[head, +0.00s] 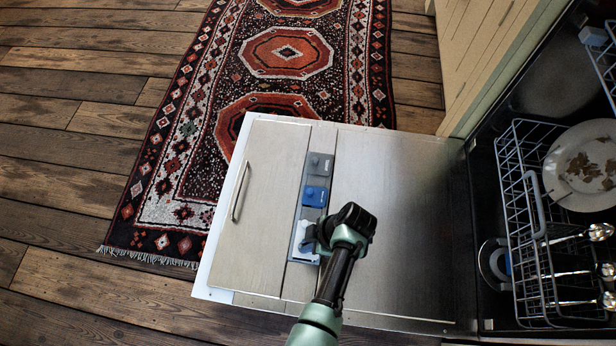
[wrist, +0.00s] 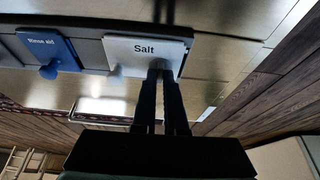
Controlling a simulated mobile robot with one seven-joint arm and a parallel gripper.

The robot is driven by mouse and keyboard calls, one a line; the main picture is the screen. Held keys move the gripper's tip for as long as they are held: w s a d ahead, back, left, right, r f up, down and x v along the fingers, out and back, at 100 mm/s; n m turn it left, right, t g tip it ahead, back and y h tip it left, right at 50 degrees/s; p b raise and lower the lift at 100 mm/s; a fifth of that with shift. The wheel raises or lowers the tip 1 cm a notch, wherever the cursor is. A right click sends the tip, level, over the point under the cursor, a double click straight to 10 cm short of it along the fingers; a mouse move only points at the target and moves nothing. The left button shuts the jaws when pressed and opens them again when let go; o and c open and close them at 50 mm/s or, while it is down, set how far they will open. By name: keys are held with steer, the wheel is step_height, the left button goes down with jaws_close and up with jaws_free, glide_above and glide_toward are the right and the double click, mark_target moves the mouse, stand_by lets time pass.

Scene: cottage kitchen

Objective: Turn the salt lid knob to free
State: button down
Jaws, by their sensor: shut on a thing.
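The white salt lid (head: 300,236) sits at the near end of the dispenser strip on the open dishwasher door. In the wrist view the lid (wrist: 140,47) is marked "Salt" and lies flat in its place. My gripper (head: 312,236) is at the right side of this lid.
The blue rinse aid lid (head: 314,196), with its knob, is beside the salt lid. A grey lid (head: 320,165) lies beyond it. The door (head: 390,190) is otherwise clear. A rack (head: 535,230) with a soiled plate (head: 590,195) and cutlery stands inside the dishwasher at right.

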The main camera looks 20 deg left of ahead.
steer(key=shift+d, duration=0.1)
steer(key=c, duration=1)
jaws_free()
steer(key=shift+o, duration=0.2)
steer(key=p+v, duration=0.7)
steer(key=v, duration=0.6)
steer(key=shift+p, duration=0.4)
